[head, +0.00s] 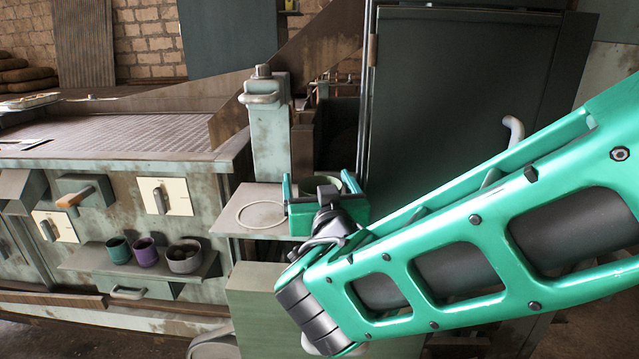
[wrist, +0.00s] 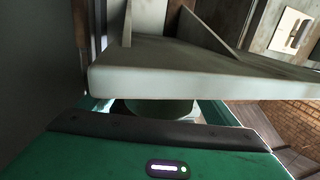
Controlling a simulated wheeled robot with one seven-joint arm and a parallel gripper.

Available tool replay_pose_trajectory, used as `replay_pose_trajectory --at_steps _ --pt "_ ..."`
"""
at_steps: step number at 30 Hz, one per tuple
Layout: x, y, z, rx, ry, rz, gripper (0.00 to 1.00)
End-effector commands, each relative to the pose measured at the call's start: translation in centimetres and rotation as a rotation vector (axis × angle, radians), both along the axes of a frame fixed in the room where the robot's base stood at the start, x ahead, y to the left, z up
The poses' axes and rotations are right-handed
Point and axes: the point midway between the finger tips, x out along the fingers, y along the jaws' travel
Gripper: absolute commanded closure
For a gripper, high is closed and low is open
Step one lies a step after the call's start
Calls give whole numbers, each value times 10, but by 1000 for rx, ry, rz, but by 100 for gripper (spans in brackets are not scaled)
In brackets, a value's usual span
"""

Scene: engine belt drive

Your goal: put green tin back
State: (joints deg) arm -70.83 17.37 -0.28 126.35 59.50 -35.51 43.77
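My gripper (head: 325,188) is at the small side shelf, its two green fingers standing wide apart. A dark green round tin (head: 337,184) shows between them, partly hidden by my wrist. In the wrist view, a green round body (wrist: 160,108) sits between the fingers, close under the pale slab edge, with a gap on its left side. Contact with the right finger cannot be told. Another green tin (head: 118,250) stands upright on the low ledge at the left, beside a purple tin (head: 146,252) and a grey tin (head: 184,257).
The small side shelf (head: 238,219) carries a pale ring outline (head: 262,214). A pale green post (head: 268,135) rises behind it. A dark cabinet door (head: 450,110) stands at right. In the wrist view, the pale slab (wrist: 200,75) lies close above the fingers.

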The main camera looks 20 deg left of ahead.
Motion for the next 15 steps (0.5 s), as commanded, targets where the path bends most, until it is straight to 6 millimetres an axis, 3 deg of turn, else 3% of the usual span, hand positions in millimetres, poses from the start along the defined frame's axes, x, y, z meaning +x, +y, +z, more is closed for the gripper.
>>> replay_pose_trajectory --at_steps 8,15 --pt "-12 -7 2 -2 0 1 16" --pt "-55 -26 1 -2 0 3 16"
